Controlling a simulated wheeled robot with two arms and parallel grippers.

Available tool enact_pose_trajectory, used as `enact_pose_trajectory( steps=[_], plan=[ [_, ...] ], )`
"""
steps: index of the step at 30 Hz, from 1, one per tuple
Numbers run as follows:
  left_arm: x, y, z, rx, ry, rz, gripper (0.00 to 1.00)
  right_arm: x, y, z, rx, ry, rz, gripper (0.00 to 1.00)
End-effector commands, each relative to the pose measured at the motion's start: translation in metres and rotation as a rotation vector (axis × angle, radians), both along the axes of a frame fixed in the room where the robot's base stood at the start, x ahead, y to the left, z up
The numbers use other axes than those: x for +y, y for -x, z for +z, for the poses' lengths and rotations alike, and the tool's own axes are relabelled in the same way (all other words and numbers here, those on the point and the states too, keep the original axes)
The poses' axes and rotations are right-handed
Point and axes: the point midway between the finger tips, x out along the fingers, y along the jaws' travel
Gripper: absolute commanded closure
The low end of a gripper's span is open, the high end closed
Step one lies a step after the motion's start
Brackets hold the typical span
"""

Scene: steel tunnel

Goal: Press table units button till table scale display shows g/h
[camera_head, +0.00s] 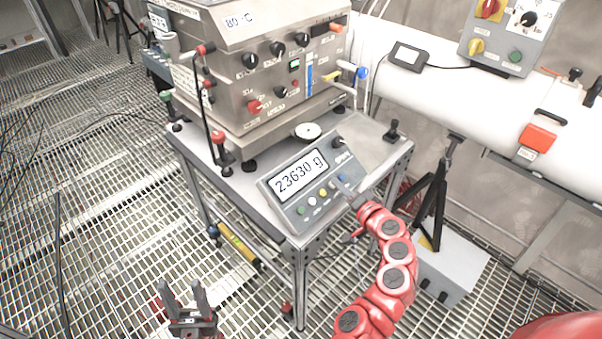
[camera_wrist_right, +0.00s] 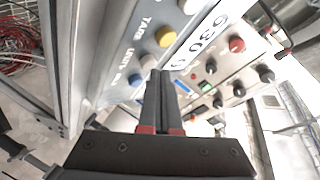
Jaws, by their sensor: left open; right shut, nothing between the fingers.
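The table scale (camera_head: 284,187) stands on the steel table, and its display (camera_head: 299,174) reads 23630 g. Its front panel has a row of round buttons: green, white, yellow, white and blue. In the right wrist view the label beside the white button (camera_wrist_right: 148,62), between the yellow button (camera_wrist_right: 165,36) and the blue button (camera_wrist_right: 135,80), appears to read UNITS. My right gripper (camera_head: 353,199) is shut and empty at the panel's right end. In the wrist view its fingertips (camera_wrist_right: 160,74) are close to that white button; contact cannot be told. My left gripper (camera_head: 182,290) is open and empty, low over the grating.
A steel control box (camera_head: 262,75) with knobs and levers stands behind the scale. A white pipe (camera_head: 460,100) runs along the right wall. A black tripod (camera_head: 437,195) and a grey box (camera_head: 452,268) stand right of the table. The grating floor at left is mostly clear.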

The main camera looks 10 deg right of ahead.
Motion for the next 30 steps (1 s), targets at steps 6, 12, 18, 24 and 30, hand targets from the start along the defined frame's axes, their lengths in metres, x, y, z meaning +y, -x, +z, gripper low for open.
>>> enact_pose_trajectory(
  steps=[6,12,18,24,30],
  plan=[
    [0.0,0.0,0.0,0.0,0.0,0.0,0.5,0.0,0.0,0.0,-0.001,0.0,-0.001,1.0],
    [0.0,0.0,0.006,0.0,0.0,0.0,0.5,-0.005,0.005,0.012,-0.003,0.002,-0.004,1.0],
    [0.0,0.0,0.014,0.0,0.0,0.0,0.5,-0.012,0.015,0.029,-0.001,0.001,-0.001,1.0],
    [0.0,0.0,0.021,0.0,0.0,0.0,0.5,-0.021,0.024,0.047,-0.002,0.001,-0.005,1.0],
    [0.0,0.0,0.021,0.0,0.0,0.0,0.5,-0.021,0.027,0.049,0.001,0.0,-0.001,1.0]
  ],
)
